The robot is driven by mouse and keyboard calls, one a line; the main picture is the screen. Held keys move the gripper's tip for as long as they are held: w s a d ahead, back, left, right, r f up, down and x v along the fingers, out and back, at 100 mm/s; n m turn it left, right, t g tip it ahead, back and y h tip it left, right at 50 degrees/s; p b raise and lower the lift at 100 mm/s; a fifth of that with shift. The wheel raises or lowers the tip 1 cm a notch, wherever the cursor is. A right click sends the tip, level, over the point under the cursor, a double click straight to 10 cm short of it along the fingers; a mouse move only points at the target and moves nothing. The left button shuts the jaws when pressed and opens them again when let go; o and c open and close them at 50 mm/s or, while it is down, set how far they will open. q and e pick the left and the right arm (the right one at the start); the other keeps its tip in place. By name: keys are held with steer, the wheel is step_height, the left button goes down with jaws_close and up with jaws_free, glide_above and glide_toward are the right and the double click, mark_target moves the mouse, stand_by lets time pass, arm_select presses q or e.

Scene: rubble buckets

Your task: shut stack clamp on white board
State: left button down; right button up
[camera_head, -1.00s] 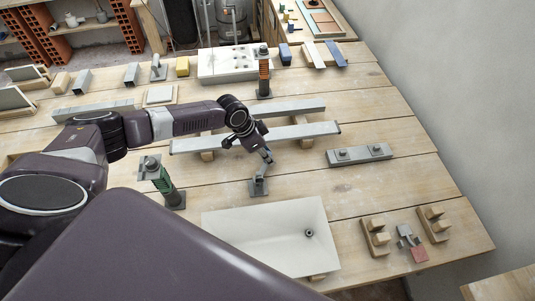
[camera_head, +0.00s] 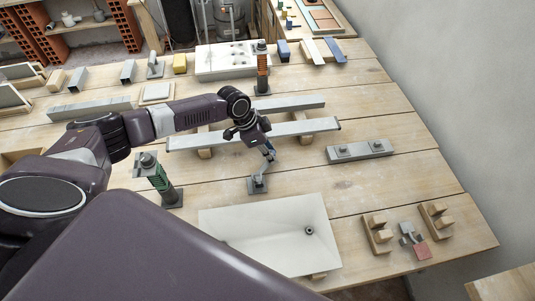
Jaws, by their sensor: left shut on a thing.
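The white board (camera_head: 265,222) lies at the front middle of the bench, a pale panel with a small dark round fitting (camera_head: 309,230) near its right side. A small grey clamp (camera_head: 257,184) stands on a dark square base just behind the board's back edge. Its slim lever (camera_head: 264,165) rises up and to the right. My left gripper (camera_head: 268,150) comes in from behind and above and is shut on the lever's upper end. The fingertips are small and partly hidden. I cannot tell whether the clamp touches the board. My right gripper is not in view.
A green-coil post (camera_head: 159,178) stands left of the clamp. Long grey bars (camera_head: 300,128) lie behind, under my arm. A grey block with two knobs (camera_head: 360,152) is to the right. Wooden holders (camera_head: 377,236) and a reddish pad (camera_head: 422,252) sit front right.

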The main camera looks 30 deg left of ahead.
arm_select(q)
steer(key=shift+d+f+m+g+h+b, duration=0.15)
steer(key=shift+d+m+g+h+b, duration=0.15)
steer(key=shift+d+m+b, duration=0.55)
steer(key=m, duration=0.1)
steer(key=s+d+m+g+b, duration=0.1)
steer(key=m, duration=0.1)
steer(key=shift+d, duration=0.25)
steer(key=shift+s+d+m+g+b, duration=0.45)
steer(key=shift+d+m+b, duration=0.2)
steer(key=shift+m, duration=0.4)
steer(key=shift+s+d+r+m+g+b, duration=0.1)
steer(key=shift+s+d+m+g+b, duration=0.15)
steer(key=shift+m, duration=0.3)
steer(key=shift+s+d+r+m+g+b, duration=0.1)
steer(key=shift+s+d+m+b, duration=0.1)
steer(key=shift+s+m, duration=0.25)
steer(key=shift+w, duration=0.1)
steer(key=c, duration=1.7)
jaws_free()
steer(key=shift+o, duration=0.2)
